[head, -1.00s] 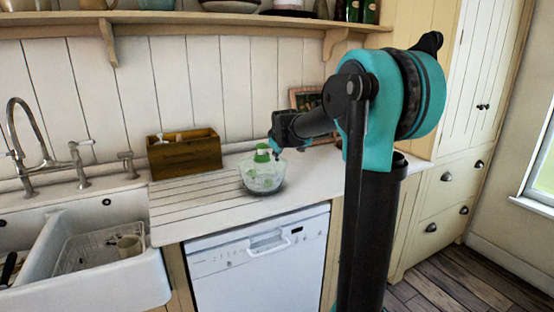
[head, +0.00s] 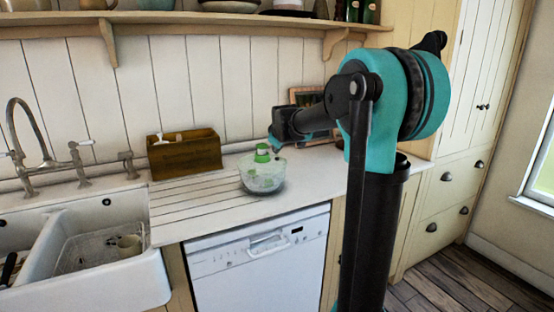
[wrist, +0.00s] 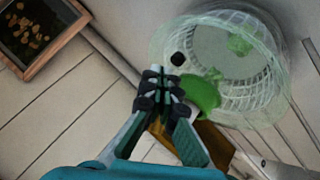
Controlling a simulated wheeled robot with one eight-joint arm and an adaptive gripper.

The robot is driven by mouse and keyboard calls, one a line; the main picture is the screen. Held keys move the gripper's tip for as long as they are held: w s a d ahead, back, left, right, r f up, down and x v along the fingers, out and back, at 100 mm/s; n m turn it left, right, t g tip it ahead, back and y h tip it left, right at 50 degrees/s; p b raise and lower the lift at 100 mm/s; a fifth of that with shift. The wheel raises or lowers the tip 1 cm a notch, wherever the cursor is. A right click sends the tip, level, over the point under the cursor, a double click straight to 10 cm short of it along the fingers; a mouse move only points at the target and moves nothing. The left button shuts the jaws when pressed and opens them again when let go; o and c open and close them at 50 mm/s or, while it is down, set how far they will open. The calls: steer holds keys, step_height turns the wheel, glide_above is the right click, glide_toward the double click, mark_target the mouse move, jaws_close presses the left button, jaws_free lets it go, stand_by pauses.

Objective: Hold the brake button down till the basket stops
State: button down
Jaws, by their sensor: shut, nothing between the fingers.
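The salad spinner (head: 263,178) stands on the counter, a clear bowl with a green knob (head: 262,150) on top. In the wrist view the spinner's basket (wrist: 270,85) shows through the clear wall at upper right, with green pieces inside and the green knob (wrist: 203,93) near my fingertips. A small dark square (wrist: 178,59), which may be the brake button, lies just beyond my fingertips. My gripper (wrist: 160,72) is shut and empty, beside the knob on its right side in the head view (head: 277,146). I cannot tell whether the fingertips touch anything.
A wooden box (head: 184,153) stands behind and left of the spinner. A picture frame (head: 308,99) leans on the wall behind my arm. The sink (head: 150,262) is at the left. The ribbed drainboard (head: 190,205) between sink and spinner is clear.

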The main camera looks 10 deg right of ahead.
steer(key=shift+r, duration=0.1)
steer(key=shift+r, duration=2.45)
